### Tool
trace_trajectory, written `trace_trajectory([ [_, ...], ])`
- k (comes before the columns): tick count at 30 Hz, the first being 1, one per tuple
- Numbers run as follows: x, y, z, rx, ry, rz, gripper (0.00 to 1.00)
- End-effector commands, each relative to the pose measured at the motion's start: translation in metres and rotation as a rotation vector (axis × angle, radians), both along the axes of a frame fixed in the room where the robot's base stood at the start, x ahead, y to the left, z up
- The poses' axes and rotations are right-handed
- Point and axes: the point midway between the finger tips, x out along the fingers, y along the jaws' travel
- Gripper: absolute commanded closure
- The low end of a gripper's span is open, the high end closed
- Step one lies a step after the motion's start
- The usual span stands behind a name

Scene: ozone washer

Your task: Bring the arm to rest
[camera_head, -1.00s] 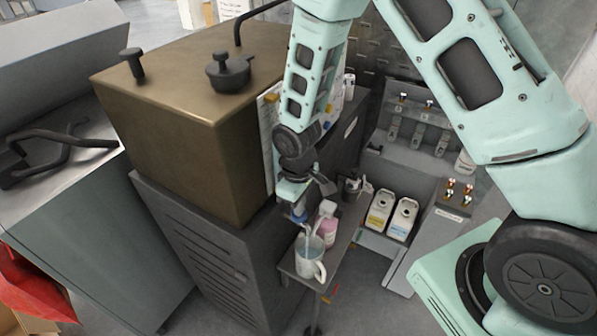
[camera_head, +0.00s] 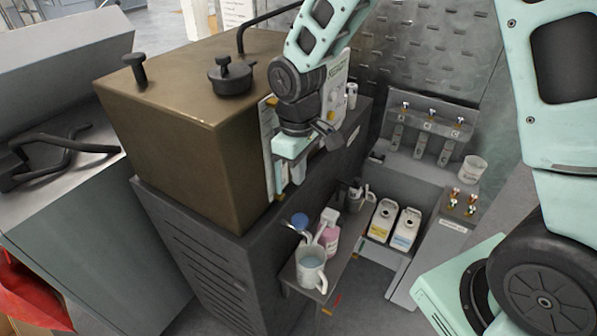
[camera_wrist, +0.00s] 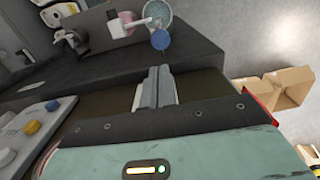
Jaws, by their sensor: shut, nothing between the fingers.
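My gripper (camera_head: 286,190) hangs pointing down in front of the control panel on the side of the brown tank. In the wrist view its two fingers (camera_wrist: 155,85) lie together with nothing between them. The gripper is apart from the white mug (camera_head: 311,268), which stands below it on a small shelf with liquid inside. The mug also shows at the top of the wrist view (camera_wrist: 158,12). A blue knob (camera_head: 299,220) sits between gripper and mug and shows below the mug in the wrist view (camera_wrist: 161,39).
The brown tank (camera_head: 185,130) with a black-knobbed lid stands left of my gripper. A pink-labelled bottle (camera_head: 329,231) stands behind the mug. Two white jugs (camera_head: 382,220) (camera_head: 405,229) and a grey rack (camera_head: 424,136) are to the right. Cardboard boxes (camera_wrist: 285,88) lie on the floor.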

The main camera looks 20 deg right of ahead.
Motion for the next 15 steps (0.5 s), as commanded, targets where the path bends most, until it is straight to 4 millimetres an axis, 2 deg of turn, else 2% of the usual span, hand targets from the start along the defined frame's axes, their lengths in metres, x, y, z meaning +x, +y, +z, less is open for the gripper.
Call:
trace_trajectory([
  [13,0.0002,0.0002,0.0,0.001,-0.001,0.0,1.0],
  [15,-0.0078,0.007,-0.0006,0.006,-0.004,0.005,1.0],
])
